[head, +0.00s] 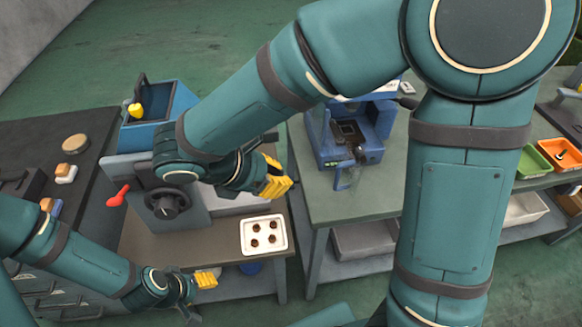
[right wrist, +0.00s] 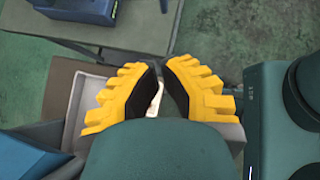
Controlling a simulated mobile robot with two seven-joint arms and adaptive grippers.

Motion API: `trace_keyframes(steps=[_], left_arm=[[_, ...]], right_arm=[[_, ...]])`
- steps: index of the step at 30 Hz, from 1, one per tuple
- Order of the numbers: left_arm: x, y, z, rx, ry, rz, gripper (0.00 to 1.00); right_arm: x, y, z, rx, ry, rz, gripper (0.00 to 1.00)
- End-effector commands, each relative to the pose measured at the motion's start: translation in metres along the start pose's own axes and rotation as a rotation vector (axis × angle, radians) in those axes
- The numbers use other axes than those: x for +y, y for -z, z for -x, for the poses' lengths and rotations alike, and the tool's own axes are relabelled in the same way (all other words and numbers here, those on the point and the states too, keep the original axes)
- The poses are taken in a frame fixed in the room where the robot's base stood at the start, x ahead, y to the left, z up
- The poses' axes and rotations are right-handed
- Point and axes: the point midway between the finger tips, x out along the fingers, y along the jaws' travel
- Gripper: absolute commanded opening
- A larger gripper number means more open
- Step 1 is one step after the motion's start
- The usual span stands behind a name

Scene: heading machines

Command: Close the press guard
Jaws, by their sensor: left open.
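The blue press (head: 345,130) stands on the grey-green bench at the centre right. The press's base (right wrist: 85,8) may be the blue thing at that view's top. My left gripper (head: 212,279) is open, low over the left bench's front.
A grey machine with a black knob (head: 168,203) and red lever (head: 118,195) stands beneath my right arm. A white tray (head: 284,233) with several brown pieces lies on the left bench (head: 220,247). A blue bin (head: 143,133) stands behind. Green floor separates the benches.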

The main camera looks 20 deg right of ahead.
Motion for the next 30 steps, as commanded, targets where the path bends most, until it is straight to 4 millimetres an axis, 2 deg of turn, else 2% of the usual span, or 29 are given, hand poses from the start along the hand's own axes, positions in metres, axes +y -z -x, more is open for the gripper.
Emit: trace_keyframes(steps=[15,21,30], left_arm=[[-0.006,-0.007,-0.015,-0.015,-0.002,-0.005,0.56],[-0.005,-0.007,-0.014,-0.016,-0.002,-0.005,0.56],[-0.005,-0.007,-0.014,-0.015,-0.002,-0.005,0.56]], right_arm=[[-0.002,0.002,-0.097,0.002,0.008,-0.001,0.0],[-0.001,-0.018,-0.115,0.005,0.006,-0.004,0.0],[-0.001,-0.027,-0.123,0.004,0.004,-0.001,0.0]])
